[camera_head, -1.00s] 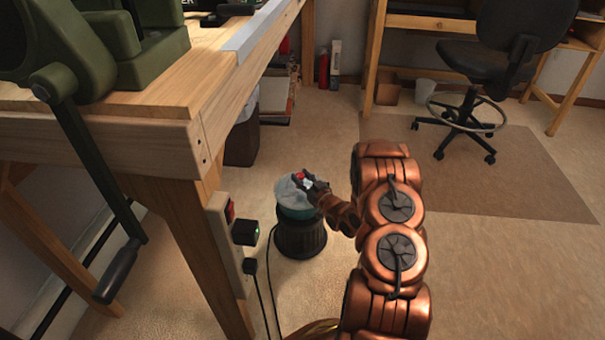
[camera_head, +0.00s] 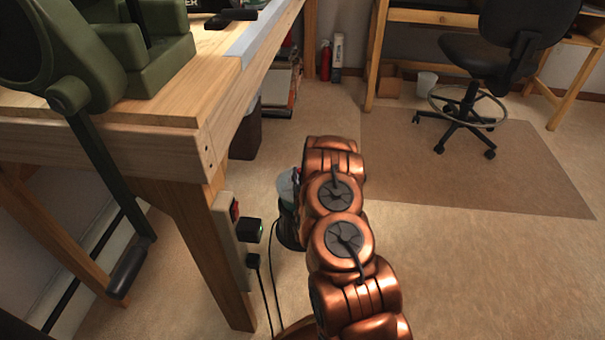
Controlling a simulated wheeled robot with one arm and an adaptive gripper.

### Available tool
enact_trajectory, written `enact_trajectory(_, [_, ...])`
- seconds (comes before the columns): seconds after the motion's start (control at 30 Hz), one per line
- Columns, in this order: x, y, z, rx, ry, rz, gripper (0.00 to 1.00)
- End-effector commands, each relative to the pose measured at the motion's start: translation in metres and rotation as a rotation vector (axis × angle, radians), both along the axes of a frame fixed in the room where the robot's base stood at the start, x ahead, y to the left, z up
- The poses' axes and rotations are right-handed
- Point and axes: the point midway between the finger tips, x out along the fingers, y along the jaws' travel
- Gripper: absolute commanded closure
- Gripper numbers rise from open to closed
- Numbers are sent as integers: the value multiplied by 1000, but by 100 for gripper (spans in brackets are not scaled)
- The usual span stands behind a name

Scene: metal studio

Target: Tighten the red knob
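No red knob can be made out now; my copper-coloured arm covers most of the stand. A pale bluish translucent bowl-like thing (camera_head: 286,188) shows only as a sliver at the arm's left edge. Under it, part of a dark round base (camera_head: 287,233) stands on the floor beside the workbench leg. My gripper is hidden behind my arm, so its fingers and anything between them cannot be seen.
A wooden workbench (camera_head: 165,150) with a green vise (camera_head: 150,45) fills the left. A power strip (camera_head: 229,225) with a red switch and black plugs is on its leg; cables hang to the floor. A swivel chair (camera_head: 475,75) stands back right.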

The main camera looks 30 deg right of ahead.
Motion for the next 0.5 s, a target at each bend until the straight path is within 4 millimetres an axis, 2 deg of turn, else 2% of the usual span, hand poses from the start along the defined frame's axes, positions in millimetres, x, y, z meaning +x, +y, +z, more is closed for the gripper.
enact_trajectory(0.07, [4,7,-1,1,-2,-27,99])
enact_trajectory(0.5, [7,8,0,0,-10,-247,99])
